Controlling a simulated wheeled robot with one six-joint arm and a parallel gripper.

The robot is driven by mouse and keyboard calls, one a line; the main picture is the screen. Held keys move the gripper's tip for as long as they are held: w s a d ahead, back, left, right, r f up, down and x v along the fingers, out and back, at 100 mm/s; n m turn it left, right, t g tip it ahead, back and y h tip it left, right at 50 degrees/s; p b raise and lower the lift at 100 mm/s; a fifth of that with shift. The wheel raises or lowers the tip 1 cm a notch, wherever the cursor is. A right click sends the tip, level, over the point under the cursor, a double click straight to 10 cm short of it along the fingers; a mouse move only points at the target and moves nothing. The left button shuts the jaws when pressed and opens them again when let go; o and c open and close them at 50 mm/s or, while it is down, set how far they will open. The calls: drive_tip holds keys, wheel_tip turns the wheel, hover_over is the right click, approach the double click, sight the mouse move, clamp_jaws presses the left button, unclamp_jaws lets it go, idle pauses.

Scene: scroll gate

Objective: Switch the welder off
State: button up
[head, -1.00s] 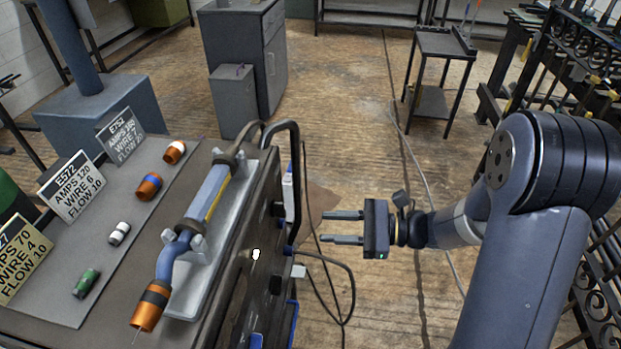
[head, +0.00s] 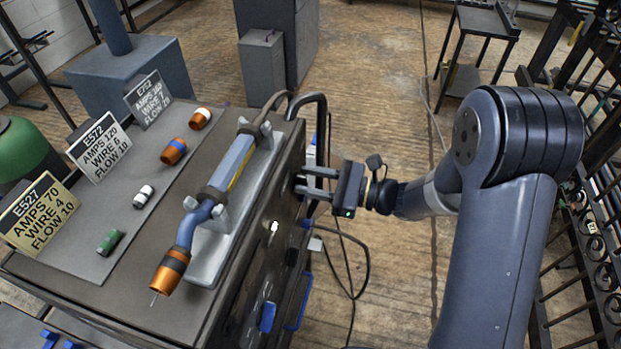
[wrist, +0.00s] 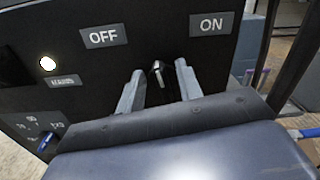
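The welder (head: 262,262) is the dark cabinet at left in the head view, with a panel facing right. In the wrist view its panel carries an OFF label (wrist: 104,36) at left and an ON label (wrist: 212,24) at right. A small dark switch (wrist: 157,72) sits between and below the labels; I cannot tell its setting for sure. A white indicator (wrist: 47,63) glows at the left. My gripper (head: 302,181) is open at the panel, with one finger on each side of the switch. I cannot tell whether either finger touches it.
A torch (head: 226,170) lies in a holder on the welder's top, beside several nozzles and setting cards. A dark handle bar (head: 320,125) rises at the panel's far edge. Cables hang below the gripper. A small cart (head: 472,55) stands beyond; floor between is open.

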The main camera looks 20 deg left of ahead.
drive_tip(key=shift+a, duration=0.1)
drive_tip(key=shift+c, duration=0.2)
clamp_jaws()
drive_tip(key=shift+b, duration=0.3)
drive_tip(key=n+b, duration=0.2)
drive_tip(key=b, duration=0.1)
drive_tip(key=shift+s+f+b, duration=0.2)
drive_tip(key=shift+f+b, duration=0.1)
drive_tip(key=n+b, duration=0.3)
drive_tip(key=shift+s, duration=0.15)
drive_tip(key=shift+n+b, duration=0.4)
drive_tip(key=shift+b, duration=0.45)
drive_tip(key=shift+r, duration=0.15)
drive_tip(key=shift+o, duration=0.2)
unclamp_jaws()
